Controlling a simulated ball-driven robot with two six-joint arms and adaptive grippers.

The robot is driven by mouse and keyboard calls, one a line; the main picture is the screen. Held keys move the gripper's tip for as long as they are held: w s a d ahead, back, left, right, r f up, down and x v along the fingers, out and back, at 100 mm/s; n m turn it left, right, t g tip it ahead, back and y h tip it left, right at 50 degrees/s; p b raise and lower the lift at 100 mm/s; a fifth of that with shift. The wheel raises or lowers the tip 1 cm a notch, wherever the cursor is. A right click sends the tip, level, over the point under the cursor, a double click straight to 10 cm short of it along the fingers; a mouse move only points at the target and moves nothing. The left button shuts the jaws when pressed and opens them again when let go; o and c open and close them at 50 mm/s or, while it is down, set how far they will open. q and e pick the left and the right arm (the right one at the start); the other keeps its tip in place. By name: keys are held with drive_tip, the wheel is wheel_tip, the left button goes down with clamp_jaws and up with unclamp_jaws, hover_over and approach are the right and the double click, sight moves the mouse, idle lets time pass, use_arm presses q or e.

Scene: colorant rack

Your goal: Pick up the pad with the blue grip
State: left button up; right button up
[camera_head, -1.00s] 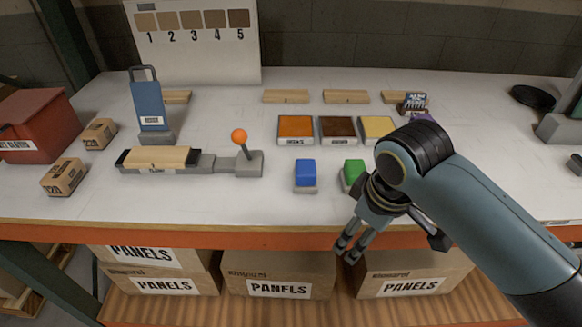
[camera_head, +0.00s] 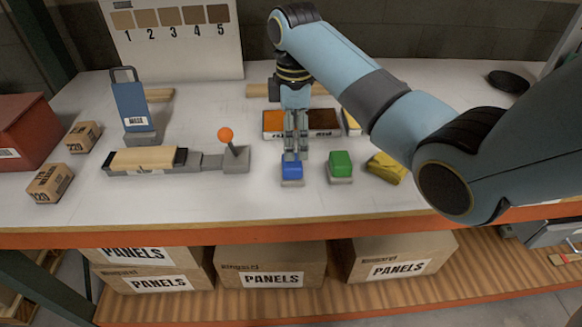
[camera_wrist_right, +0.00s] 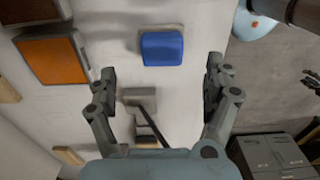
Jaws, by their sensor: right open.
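The pad with the blue grip (camera_head: 292,170) sits on the white bench near its front edge, left of the green-gripped pad (camera_head: 341,163). My right gripper (camera_head: 295,154) points down just behind and above the blue grip, its fingertips partly overlapping it in the head view. In the right wrist view the blue grip (camera_wrist_right: 162,48) lies ahead of the open, empty fingers (camera_wrist_right: 163,75), slightly beyond the tips and roughly centred between them. A dark finger-like part at that view's right edge looks like my left gripper (camera_wrist_right: 312,80); its opening is unclear.
A grey fixture with an orange-knobbed lever (camera_head: 235,157) stands left of the blue pad. Orange (camera_head: 275,123) and brown (camera_head: 323,122) trays lie behind it. A folded yellow cloth (camera_head: 386,168) lies right of the green pad. Bare bench lies in front of the pads.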

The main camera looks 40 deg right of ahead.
wheel_tip(320, 180, down, 2)
drive_tip(key=shift+f, duration=0.1)
drive_tip(key=f, duration=0.3)
drive_tip(key=f+p, duration=0.1)
drive_tip(key=shift+a+f, duration=0.15)
drive_tip(key=shift+a, duration=0.1)
drive_tip(key=shift+f, duration=0.45)
drive_tip(key=c, duration=1.3)
drive_tip(key=shift+o, duration=0.2)
drive_tip(key=shift+r, duration=0.1)
wheel_tip(320, 180, up, 4)
drive_tip(key=shift+s+d+r+b, duration=0.1)
drive_tip(key=shift+d+b, duration=0.05)
drive_tip(key=shift+b, duration=0.15)
drive_tip(key=s+d+r, duration=0.6)
drive_tip(key=s, duration=0.3)
drive_tip(key=shift+s+r, duration=0.35)
